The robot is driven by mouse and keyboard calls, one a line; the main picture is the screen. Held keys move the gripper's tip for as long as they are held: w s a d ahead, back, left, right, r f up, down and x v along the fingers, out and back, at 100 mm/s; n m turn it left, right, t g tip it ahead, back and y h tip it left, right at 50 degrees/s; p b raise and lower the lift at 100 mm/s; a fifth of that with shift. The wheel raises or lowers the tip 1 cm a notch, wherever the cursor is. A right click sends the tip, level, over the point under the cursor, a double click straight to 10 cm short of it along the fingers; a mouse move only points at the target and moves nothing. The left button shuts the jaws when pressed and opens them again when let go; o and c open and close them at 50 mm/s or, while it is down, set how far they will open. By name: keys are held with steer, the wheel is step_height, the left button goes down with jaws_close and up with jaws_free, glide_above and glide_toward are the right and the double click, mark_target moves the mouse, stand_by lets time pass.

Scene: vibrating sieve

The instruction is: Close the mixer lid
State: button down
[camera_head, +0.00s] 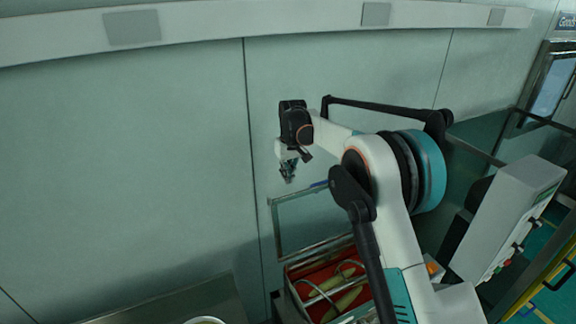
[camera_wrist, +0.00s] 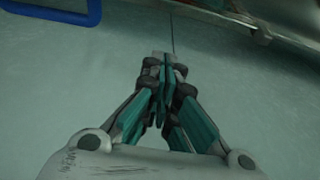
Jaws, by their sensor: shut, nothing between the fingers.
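The mixer (camera_head: 292,285) stands at the lower middle of the head view, with a red inside and metal bars over pale oblong pieces. Its framed, see-through lid (camera_head: 272,232) is raised, standing up behind the opening. A blue handle (camera_head: 318,184) shows at the lid's top edge, partly behind my arm. A blue bar, seemingly this handle, also shows at the top left of the wrist view (camera_wrist: 52,15). My gripper (camera_head: 288,179) is shut and empty, above and left of the handle and apart from it. In the wrist view its fingers (camera_wrist: 160,82) meet.
A pale control box (camera_head: 510,215) with knobs stands at the right. A metal table (camera_head: 190,300) with part of a round bowl (camera_head: 205,321) is at the lower left. The pale wall (camera_head: 130,160) behind is bare, and the space left of my gripper is clear.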

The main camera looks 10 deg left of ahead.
steer(key=shift+s+d+f+p, duration=0.4)
steer(key=shift+s+d+f, duration=0.1)
steer(key=shift+s+f, duration=0.25)
steer(key=shift+s+d+f+p, duration=0.4)
steer(key=shift+s+d+f, duration=0.1)
steer(key=shift+s+f, duration=0.2)
